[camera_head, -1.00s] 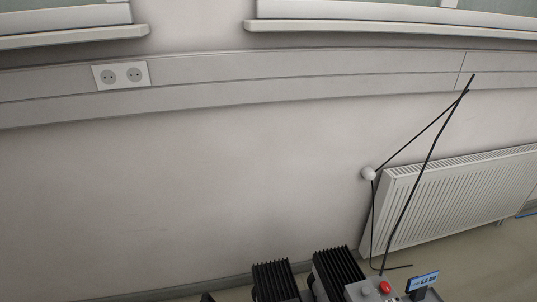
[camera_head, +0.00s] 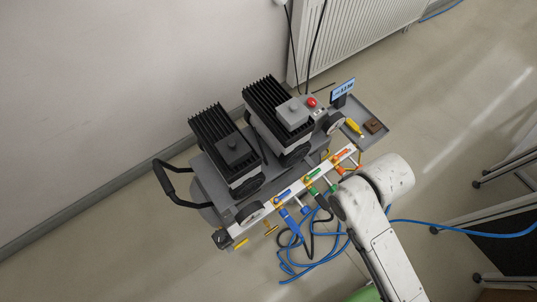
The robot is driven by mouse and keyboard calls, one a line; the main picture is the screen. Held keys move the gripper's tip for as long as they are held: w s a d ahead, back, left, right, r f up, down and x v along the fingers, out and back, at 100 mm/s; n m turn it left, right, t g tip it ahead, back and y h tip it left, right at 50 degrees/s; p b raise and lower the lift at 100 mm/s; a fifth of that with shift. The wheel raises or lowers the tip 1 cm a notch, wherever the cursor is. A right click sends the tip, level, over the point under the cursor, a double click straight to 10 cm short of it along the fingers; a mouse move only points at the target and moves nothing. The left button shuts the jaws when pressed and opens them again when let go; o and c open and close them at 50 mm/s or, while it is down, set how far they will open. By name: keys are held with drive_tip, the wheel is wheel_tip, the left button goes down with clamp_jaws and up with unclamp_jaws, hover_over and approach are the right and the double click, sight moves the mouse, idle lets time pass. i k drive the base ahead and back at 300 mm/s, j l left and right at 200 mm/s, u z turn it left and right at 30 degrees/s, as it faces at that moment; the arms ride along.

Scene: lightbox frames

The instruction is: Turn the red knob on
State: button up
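A pale front bar (camera_head: 296,186) carries blue, green and red-orange handles. A small display (camera_head: 343,88) and a grey tray (camera_head: 376,133) stand at the cart's right. Blue hoses (camera_head: 300,268) lie on the floor.

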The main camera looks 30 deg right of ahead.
sight(311, 102)
drive_tip(key=i+l+z, duration=0.15)
drive_tip(key=z, duration=0.35)
drive_tip(key=i+l+z, duration=0.15)
drive_tip(key=z, duration=0.35)
drive_tip(key=i, duration=0.05)
